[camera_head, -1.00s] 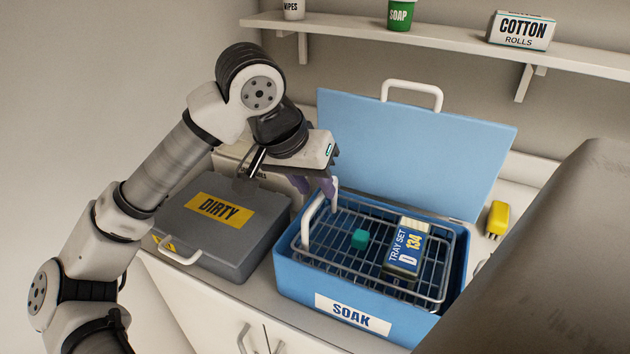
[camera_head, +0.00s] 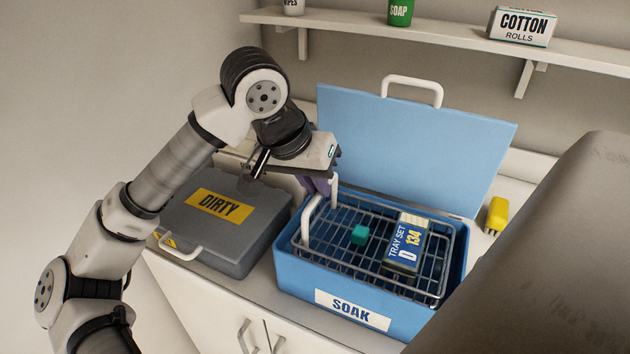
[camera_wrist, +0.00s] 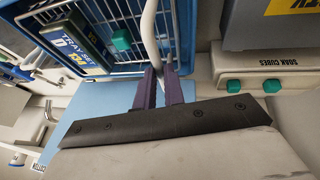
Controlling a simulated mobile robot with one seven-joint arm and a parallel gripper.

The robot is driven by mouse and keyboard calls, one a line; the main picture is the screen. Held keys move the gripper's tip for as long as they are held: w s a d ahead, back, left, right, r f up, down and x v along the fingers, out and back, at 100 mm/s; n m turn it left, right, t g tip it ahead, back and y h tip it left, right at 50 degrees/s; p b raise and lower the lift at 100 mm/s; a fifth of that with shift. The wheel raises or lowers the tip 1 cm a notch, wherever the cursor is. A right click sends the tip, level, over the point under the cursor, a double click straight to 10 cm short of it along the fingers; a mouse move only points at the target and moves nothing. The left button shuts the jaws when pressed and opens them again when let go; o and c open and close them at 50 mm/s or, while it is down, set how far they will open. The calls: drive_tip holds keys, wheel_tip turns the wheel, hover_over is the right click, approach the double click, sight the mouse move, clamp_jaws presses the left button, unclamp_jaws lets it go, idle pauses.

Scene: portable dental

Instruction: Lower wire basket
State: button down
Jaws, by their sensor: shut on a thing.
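The wire basket (camera_head: 342,222) sits in the mouth of the open blue SOAK box (camera_head: 290,279), its rim near the box's top edge. It carries a TRAY SET D 134 pack (camera_head: 405,245) and a small green cube (camera_head: 359,235). My gripper (camera_head: 329,190) is shut on the basket's white handle, at the basket's left side. In the wrist view the purple fingers (camera_wrist: 160,88) pinch the white handle bar (camera_wrist: 150,35). The basket's underside and the inside of the box below it are hidden.
The blue lid (camera_head: 410,145) stands open behind the box. A grey DIRTY case (camera_head: 225,235) stands to the left. A yellow object (camera_head: 497,214) lies to the right. A shelf (camera_head: 420,45) runs above. A large dark brown surface (camera_head: 545,260) fills the lower right.

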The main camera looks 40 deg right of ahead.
sight(322, 227)
drive_tip(key=shift+s+f+b, duration=0.1)
drive_tip(key=shift+f+b, duration=3.9)
drive_tip(key=shift+b, duration=0.4)
drive_tip(key=shift+a, duration=0.1)
drive_tip(key=c, duration=1.5)
unclamp_jaws()
drive_tip(key=shift+r, duration=0.15)
drive_tip(key=v, duration=1.3)
drive_tip(key=shift+r+b, duration=0.25)
drive_tip(key=shift+b, duration=0.05)
drive_tip(key=shift+a, duration=0.1)
